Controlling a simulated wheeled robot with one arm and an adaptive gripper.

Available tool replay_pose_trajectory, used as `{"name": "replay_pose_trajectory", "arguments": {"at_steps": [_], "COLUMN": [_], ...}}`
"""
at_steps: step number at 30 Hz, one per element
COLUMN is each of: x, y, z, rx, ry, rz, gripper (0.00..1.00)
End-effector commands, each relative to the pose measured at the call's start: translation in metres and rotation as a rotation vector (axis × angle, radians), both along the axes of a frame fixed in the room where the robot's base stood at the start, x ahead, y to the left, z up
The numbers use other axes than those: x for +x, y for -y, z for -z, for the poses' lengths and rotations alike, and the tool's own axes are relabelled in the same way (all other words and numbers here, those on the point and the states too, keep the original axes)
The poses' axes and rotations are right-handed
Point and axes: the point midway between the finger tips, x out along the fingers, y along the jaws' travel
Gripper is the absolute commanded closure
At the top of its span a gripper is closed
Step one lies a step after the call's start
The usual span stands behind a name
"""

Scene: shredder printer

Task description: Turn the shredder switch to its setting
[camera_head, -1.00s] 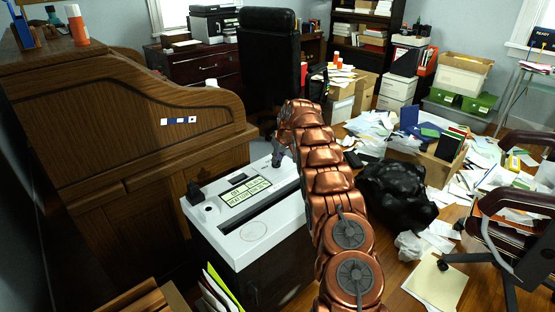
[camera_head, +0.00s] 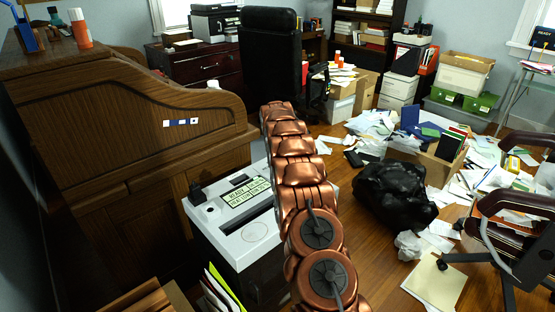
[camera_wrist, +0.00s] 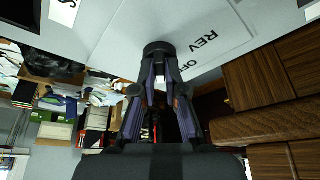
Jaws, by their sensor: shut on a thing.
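The shredder (camera_head: 230,248) has a light grey top with a dark slot and a label panel (camera_head: 247,194), and stands beside the wooden desk. In the wrist view, the shredder switch is a dark round knob (camera_wrist: 158,46) on the pale top surface (camera_wrist: 120,38). The words REV and OFF are printed to its right. My gripper (camera_wrist: 160,72) has its two fingers closed on the knob from either side. In the head view my copper arm reaches over the right side of the shredder and hides the knob and the gripper.
A wooden roll-top desk (camera_head: 110,115) borders the shredder on the left. A black bag (camera_head: 395,195) and scattered papers lie on the floor to the right. A black office chair (camera_head: 270,55) stands behind. A brown chair (camera_head: 510,205) is at the far right.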

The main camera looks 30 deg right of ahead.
Motion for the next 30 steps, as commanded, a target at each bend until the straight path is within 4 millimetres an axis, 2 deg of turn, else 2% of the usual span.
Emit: {"name": "replay_pose_trajectory", "arguments": {"at_steps": [12, 29, 30], "x": [0.0014, 0.0011, 0.0011], "y": [-0.0032, -0.0028, -0.0028], "z": [0.0024, 0.0011, 0.0011], "rx": [0.003, 0.003, 0.003], "ry": [-0.003, -0.003, -0.003], "rz": [0.197, 0.23, 0.23], "gripper": [1.0, 1.0, 0.87]}}
